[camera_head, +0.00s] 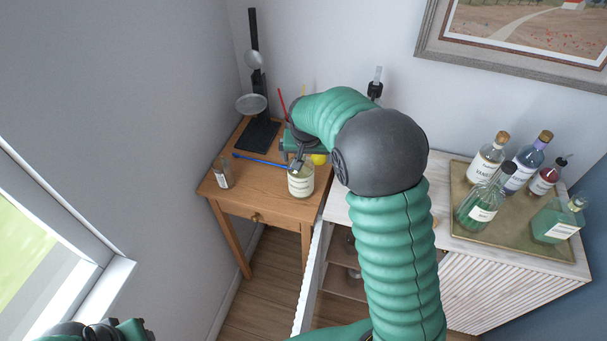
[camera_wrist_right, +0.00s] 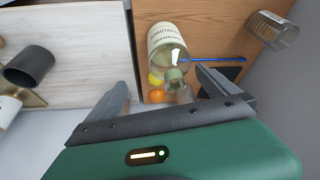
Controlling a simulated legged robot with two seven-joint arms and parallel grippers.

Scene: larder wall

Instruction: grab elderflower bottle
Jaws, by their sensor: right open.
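A pale bottle with a cream label (camera_head: 301,181) stands on the small wooden table. It fits the elderflower bottle, but I cannot read its label surely. It also shows in the right wrist view (camera_wrist_right: 167,40), its neck pointing towards the open jaws. My right gripper (camera_head: 298,160) is above and behind this bottle in the head view, its jaws partly hidden by the arm. In the wrist view its two fingers (camera_wrist_right: 163,84) are spread, with the bottle's neck and top between them. Part of my left arm's end (camera_head: 100,331) shows at the bottom left; its jaws are unclear.
A glass jar (camera_head: 223,172), a blue stick (camera_head: 262,160) and a black stand (camera_head: 257,100) share the wooden table (camera_head: 262,207). A lemon (camera_wrist_right: 155,79) and an orange (camera_wrist_right: 156,96) are close to the bottle. Several bottles stand on a tray (camera_head: 462,187) at right.

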